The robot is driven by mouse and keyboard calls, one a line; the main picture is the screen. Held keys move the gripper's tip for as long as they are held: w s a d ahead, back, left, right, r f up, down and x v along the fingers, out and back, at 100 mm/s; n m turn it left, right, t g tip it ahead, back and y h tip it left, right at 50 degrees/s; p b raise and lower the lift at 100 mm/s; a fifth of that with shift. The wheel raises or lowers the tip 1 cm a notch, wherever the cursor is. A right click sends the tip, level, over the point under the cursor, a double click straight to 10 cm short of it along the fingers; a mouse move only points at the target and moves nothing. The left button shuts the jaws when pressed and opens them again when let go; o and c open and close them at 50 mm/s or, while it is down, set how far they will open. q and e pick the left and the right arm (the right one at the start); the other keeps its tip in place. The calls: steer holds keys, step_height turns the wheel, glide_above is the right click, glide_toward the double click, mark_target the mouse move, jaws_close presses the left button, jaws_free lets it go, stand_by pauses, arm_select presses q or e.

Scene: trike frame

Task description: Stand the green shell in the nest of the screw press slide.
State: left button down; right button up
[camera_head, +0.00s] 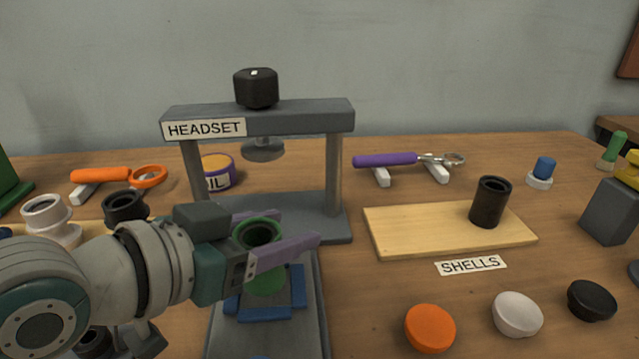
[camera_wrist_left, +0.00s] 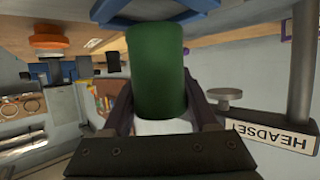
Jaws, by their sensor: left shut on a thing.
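The green shell (camera_head: 266,283) is upright in my left gripper (camera_head: 285,243), whose lilac fingers are shut on it near its top. It also shows in the left wrist view (camera_wrist_left: 158,70). The blue nest (camera_head: 265,313) sits on the grey slide (camera_head: 312,335) of the screw press (camera_head: 338,190). The shell's lower end is at or just above the nest, between its blue walls; I cannot tell whether it touches the bottom. The nest shows in the wrist view (camera_wrist_left: 200,8) around the shell's end. My right gripper is not in view.
The press's crossbar (camera_head: 300,118) and round pad (camera_head: 263,150) stand behind the shell. A black shell (camera_head: 489,205) stands on the wooden board (camera_head: 410,228) at right. Orange (camera_head: 430,327), white (camera_head: 517,313) and black (camera_head: 591,300) caps lie in front. A purple-handled tool (camera_head: 390,160) rests behind.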

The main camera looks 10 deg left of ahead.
arm_select(q)
steer(key=shift+f+b, duration=0.6)
steer(key=shift+f, duration=0.25)
steer(key=shift+c, duration=2.1)
jaws_free()
steer(key=o, duration=0.3)
steer(key=p+v, duration=0.2)
steer(key=v, duration=0.8)
